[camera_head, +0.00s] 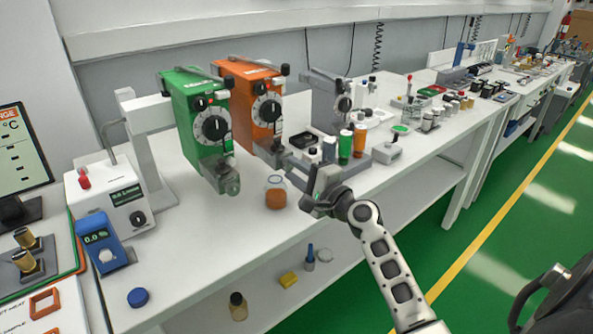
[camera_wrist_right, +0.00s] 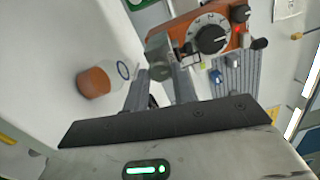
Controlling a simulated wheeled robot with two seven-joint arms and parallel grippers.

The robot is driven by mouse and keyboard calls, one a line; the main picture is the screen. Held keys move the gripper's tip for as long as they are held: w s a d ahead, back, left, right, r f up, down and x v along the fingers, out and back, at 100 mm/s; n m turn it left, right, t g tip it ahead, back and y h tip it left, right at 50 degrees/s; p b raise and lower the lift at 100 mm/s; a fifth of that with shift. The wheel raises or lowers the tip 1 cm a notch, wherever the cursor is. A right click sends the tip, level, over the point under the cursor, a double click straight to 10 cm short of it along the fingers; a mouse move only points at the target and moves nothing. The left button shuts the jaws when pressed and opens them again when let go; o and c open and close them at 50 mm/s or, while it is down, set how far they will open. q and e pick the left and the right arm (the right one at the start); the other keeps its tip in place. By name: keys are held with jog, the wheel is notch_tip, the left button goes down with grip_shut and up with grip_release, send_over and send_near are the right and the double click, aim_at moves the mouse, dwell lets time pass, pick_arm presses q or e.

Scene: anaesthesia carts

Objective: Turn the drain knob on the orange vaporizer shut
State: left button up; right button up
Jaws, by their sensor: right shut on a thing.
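The orange vaporizer (camera_head: 252,95) stands at the back of the white bench, just right of the green vaporizer (camera_head: 202,115). It has a black-and-white dial on its front, and it also shows at the top of the right wrist view (camera_wrist_right: 205,25). My right gripper (camera_head: 285,162) reaches to the lower front of the orange vaporizer. In the right wrist view its fingers are closed on a small grey drain knob (camera_wrist_right: 160,70). The fingers partly hide the knob, and its turn angle cannot be told. My left gripper is not in view.
A bottle with orange liquid (camera_head: 275,194) stands close to my right gripper, on its left. A grey machine (camera_head: 328,100), a green bottle (camera_head: 345,145) and an orange bottle (camera_head: 360,140) stand to the right. The bench front is mostly clear.

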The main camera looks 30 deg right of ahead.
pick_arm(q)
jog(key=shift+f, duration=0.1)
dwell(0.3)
pick_arm(e)
jog(key=o, duration=1)
jog(key=shift+s, duration=0.15)
pick_arm(q)
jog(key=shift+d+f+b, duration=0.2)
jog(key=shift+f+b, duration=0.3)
jog(key=shift+b, duration=0.55)
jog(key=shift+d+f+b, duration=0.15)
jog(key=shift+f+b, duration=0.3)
jog(key=shift+b, duration=0.55)
pick_arm(e)
jog(key=s+d, duration=0.2)
jog(key=s, duration=1.3)
jog(key=shift+s+f, duration=0.3)
jog(key=shift+f, duration=0.1)
